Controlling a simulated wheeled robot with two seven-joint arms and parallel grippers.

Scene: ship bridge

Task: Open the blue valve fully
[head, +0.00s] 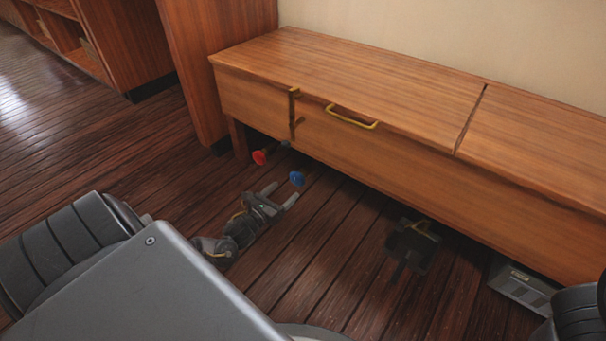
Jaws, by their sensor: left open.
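The blue valve (297,179) has a small round blue knob and stands low, just in front of the long wooden bench. My left gripper (281,193) is low over the floor, its two fingers spread and pointing towards the bench. The blue knob is just past the fingertips, slightly right of the gap. I cannot tell whether a finger touches it. Nothing shows between the fingers. How far the valve is turned cannot be told. My right gripper is not in view.
A red valve knob (259,157) sits close by, left of the blue one. The wooden bench (370,85) with a yellow handle (351,117) overhangs behind. A dark object with a yellow part (411,247) and a grey box (523,288) are to the right. Floor between is clear.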

